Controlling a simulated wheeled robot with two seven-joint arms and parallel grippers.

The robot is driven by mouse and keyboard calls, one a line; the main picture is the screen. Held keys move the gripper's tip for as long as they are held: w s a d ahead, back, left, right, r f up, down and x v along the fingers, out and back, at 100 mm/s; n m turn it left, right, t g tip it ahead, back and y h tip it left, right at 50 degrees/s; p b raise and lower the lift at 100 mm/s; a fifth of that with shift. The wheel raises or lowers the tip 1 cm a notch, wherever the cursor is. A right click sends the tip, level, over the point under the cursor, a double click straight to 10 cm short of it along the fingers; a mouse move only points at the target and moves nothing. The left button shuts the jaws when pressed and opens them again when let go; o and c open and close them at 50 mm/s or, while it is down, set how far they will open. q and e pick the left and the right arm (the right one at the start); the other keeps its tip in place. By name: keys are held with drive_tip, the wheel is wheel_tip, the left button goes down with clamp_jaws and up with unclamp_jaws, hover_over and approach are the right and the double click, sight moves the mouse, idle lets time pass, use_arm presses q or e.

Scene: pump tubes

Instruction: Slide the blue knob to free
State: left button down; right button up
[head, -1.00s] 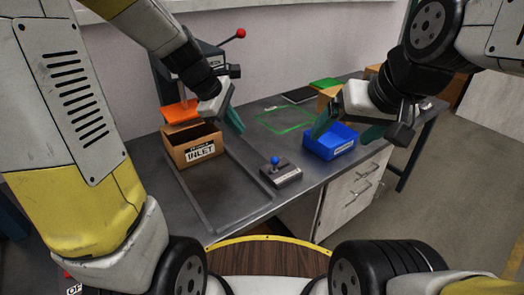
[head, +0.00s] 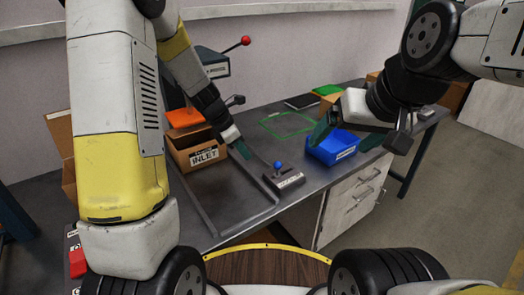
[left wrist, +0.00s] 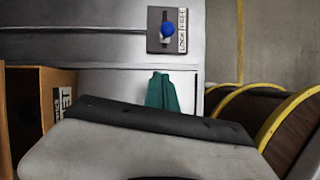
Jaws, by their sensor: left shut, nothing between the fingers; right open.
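The blue knob (head: 278,165) stands on a small grey base with a slot and a white label (head: 290,181), near the front edge of the table. In the left wrist view the blue knob (left wrist: 169,29) sits on its dark base at the top, right of centre. My left gripper (head: 243,151) is shut and empty, just left of and behind the knob, apart from it. Its green fingertips (left wrist: 162,92) show below the knob's base in the left wrist view. My right gripper (head: 338,130) is open and empty above the blue bin.
A cardboard box marked INLET (head: 203,157) stands left of my left gripper. A blue bin (head: 332,147) stands right of the knob. A raised grey frame (head: 262,205) lies on the table left of the knob base. A red-tipped lever (head: 245,41) rises at the back.

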sight(278, 169)
use_arm(q)
drive_tip(key=x, duration=0.9)
drive_tip(key=shift+d+f, duration=0.1)
drive_tip(key=shift+f, duration=0.3)
drive_tip(key=d, duration=0.1)
drive_tip(key=w+d, duration=0.1)
drive_tip(key=d, duration=0.1)
drive_tip(key=shift+w+r, duration=0.2)
drive_tip(key=shift+r, duration=0.2)
drive_tip(key=shift+w+d+r, duration=0.1)
drive_tip(key=shift+w+d, duration=0.1)
drive_tip(key=shift+d, duration=0.1)
drive_tip(key=shift+d, duration=0.1)
drive_tip(key=w+d, duration=0.1)
drive_tip(key=d, duration=0.1)
drive_tip(key=w+d, duration=0.2)
